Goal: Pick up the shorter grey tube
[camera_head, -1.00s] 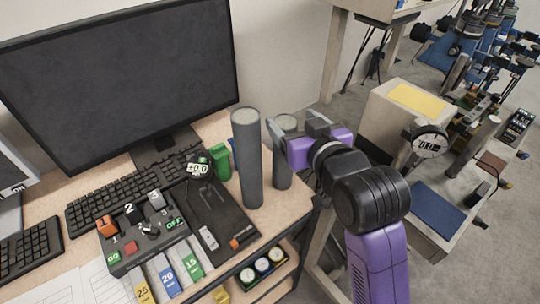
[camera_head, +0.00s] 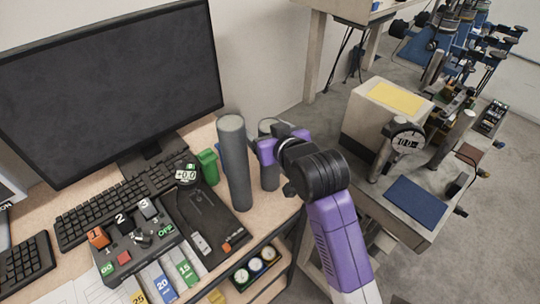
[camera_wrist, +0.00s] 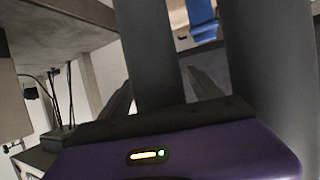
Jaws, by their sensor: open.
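The shorter grey tube (camera_head: 269,176) stands upright near the desk's right edge, its upper part partly hidden by my gripper. The taller grey tube (camera_head: 235,165) stands upright just left of it. My gripper (camera_head: 272,132), purple with dark fingers, is open at the shorter tube's upper part. In the wrist view the shorter tube (camera_wrist: 152,50) rises between the two fingers (camera_wrist: 165,95), and the taller tube (camera_wrist: 268,65) fills the right side, close to the right finger. I cannot tell whether either finger touches a tube.
A green block (camera_head: 207,166), a black tray (camera_head: 205,222), a control box (camera_head: 136,240) and a keyboard (camera_head: 100,215) lie left of the tubes. A large monitor (camera_head: 105,85) stands behind. Another bench with a dial gauge (camera_head: 407,140) is at right.

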